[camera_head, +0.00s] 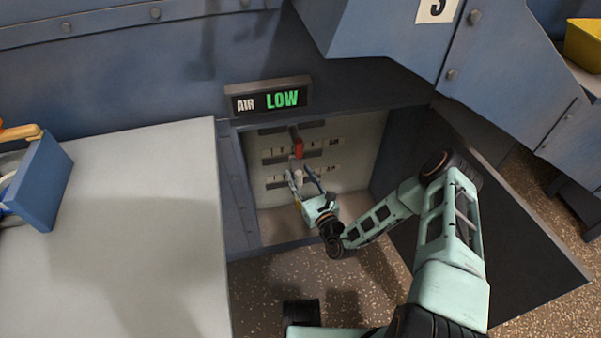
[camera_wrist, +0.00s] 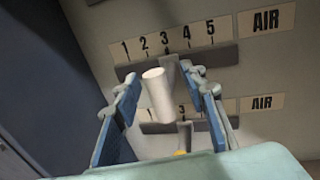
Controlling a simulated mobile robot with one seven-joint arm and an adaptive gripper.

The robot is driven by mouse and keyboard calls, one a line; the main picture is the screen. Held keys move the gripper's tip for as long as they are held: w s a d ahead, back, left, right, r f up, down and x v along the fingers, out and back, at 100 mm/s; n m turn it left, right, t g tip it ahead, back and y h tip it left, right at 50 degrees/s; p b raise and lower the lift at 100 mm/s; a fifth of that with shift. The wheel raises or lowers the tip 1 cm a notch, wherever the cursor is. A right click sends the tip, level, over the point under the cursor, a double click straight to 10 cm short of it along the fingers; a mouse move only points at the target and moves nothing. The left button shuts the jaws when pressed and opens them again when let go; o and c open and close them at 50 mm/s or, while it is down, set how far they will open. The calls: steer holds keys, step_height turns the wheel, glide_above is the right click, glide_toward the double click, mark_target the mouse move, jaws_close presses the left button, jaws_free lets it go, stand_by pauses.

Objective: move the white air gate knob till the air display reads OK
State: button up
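The white air gate knob (camera_wrist: 158,95) is a short cylinder in the wrist view. It lies between the two fingers of my gripper (camera_wrist: 164,84), with gaps visible on both sides. My gripper is open and also shows inside the recess in the head view (camera_head: 301,174). Behind the knob is a slot (camera_wrist: 185,63) with a 1 to 5 scale and an AIR label; a grey stem stands near 3. Which slot holds the knob is unclear.
A red knob (camera_head: 298,148) sits just above my gripper in the head view. The recess's side wall (camera_head: 238,190) is close on the left, and an open dark door (camera_head: 500,210) is on the right. A pale tabletop (camera_head: 110,230) with a blue bin (camera_head: 40,185) stands left.

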steer(key=shift+c, duration=0.3)
jaws_close()
steer(key=d, duration=0.1)
steer(key=w+d, duration=0.1)
steer(key=d, duration=0.1)
steer(key=shift+d, duration=0.15)
steer(key=shift+o, duration=0.3)
jaws_free()
